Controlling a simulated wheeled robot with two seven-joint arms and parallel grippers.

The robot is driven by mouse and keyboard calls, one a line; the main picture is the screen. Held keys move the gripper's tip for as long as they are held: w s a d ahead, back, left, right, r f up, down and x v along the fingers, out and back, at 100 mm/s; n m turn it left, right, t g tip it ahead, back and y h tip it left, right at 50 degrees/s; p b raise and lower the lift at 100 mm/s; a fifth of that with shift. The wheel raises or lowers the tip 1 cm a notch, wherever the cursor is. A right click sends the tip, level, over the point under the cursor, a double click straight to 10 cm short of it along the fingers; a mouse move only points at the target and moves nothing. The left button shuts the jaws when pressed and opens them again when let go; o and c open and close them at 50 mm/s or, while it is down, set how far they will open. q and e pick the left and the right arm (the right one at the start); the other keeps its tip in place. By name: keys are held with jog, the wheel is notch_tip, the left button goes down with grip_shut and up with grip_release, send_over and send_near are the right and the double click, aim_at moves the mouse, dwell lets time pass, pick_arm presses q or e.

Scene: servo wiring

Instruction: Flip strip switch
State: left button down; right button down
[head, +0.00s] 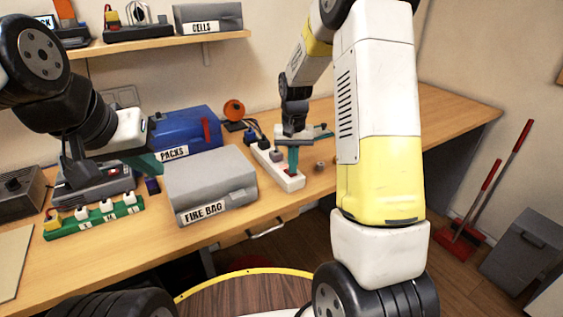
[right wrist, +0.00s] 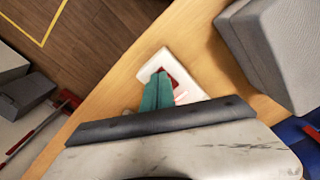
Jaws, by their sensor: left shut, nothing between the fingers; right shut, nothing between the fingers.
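A white power strip (head: 283,170) lies on the wooden bench, right of the grey fire bag box. Dark plugs sit in its far end, and a dark red switch shows near its front end (head: 292,183). My right gripper (head: 293,170) is shut and empty, its teal fingers pointing down over the strip's front end. In the right wrist view the fingertips (right wrist: 161,78) overlap the red switch (right wrist: 168,76) on the white strip (right wrist: 152,65); I cannot tell whether they touch it. My left gripper (head: 152,163) is shut and empty above the bench, left of the fire bag.
The fire bag box (head: 210,180) stands close left of the strip, with a blue packs box (head: 185,135) behind it. A green rack (head: 95,218) with white items lies at the front left. The bench is mostly clear to the right.

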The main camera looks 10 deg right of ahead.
jog(key=shift+f, duration=0.25)
jog(key=shift+r, duration=3.55)
jog(key=s+r+n+t+y, duration=0.1)
jog(key=s+r+t, duration=0.2)
jog(key=s+r, duration=0.7)
jog(key=s+a+r+t, duration=0.1)
jog(key=s+r, duration=0.1)
jog(key=s, duration=0.5)
jog(key=s+a+r+n+t+y, duration=0.1)
jog(key=s+r+t, duration=0.1)
jog(key=s, duration=0.5)
jog(key=shift+s+n, duration=0.15)
jog(key=shift+n, duration=0.15)
